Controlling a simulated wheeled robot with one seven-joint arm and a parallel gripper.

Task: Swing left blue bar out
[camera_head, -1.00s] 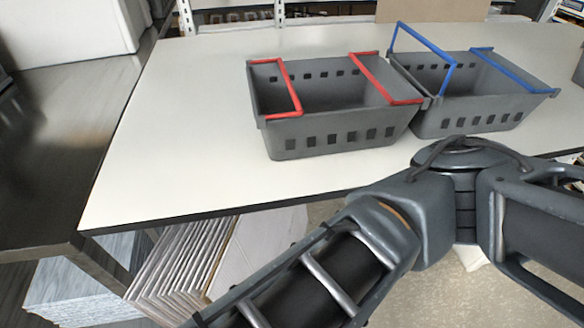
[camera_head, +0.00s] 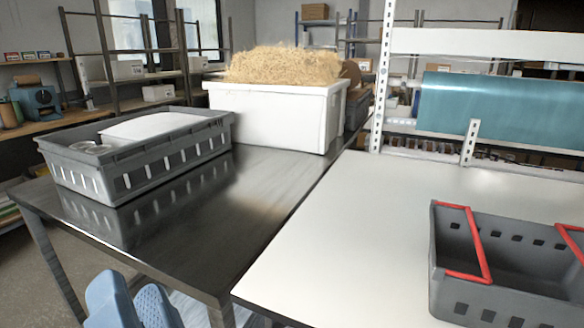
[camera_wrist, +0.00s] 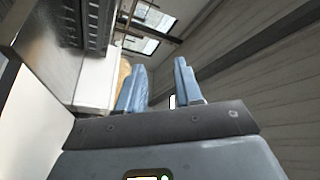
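The basket with the blue bars is outside both current views. A grey basket with red bars (camera_head: 510,262) stands on the white table at the right of the head view, partly cut off by the frame. Its left red bar (camera_head: 472,240) lies across the rim. My gripper (camera_head: 132,303) shows as light blue fingers at the lower left of the head view, in front of the dark table and far from the basket. In the wrist view my gripper (camera_wrist: 160,88) has its two blue fingers apart with nothing between them.
A dark table (camera_head: 225,235) holds a grey crate (camera_head: 140,165) with a white item inside and a white bin (camera_head: 270,120) full of straw-like filling. The white table (camera_head: 360,240) is bare left of the basket. A teal roll (camera_head: 500,105) sits behind it.

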